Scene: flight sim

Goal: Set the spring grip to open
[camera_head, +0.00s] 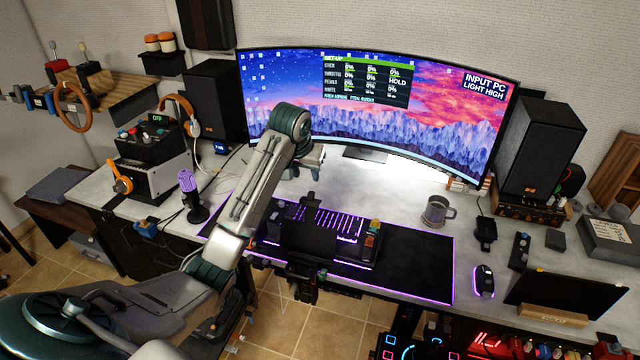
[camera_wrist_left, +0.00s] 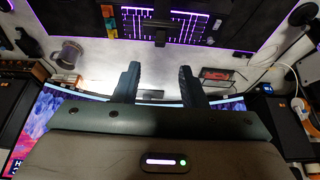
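I cannot tell for certain which thing is the spring grip. An orange and black clamp-like thing (camera_head: 121,184) hangs at the front of the control box on the left side of the desk, but its state is too small to read. My left gripper (camera_head: 312,163) is over the back middle of the desk, in front of the monitor and partly behind my arm. In the left wrist view my left gripper (camera_wrist_left: 159,72) has its two dark fingers well apart with nothing between them. It is away from the clamp-like thing. My right gripper is not in view.
The curved monitor (camera_head: 440,110) stands at the back between two speakers. A keyboard (camera_head: 325,222) and a small panel with coloured blocks (camera_head: 371,243) sit on the black mat (camera_head: 418,270). A grey mug (camera_head: 438,211) is right. A purple microphone (camera_head: 188,190) stands left.

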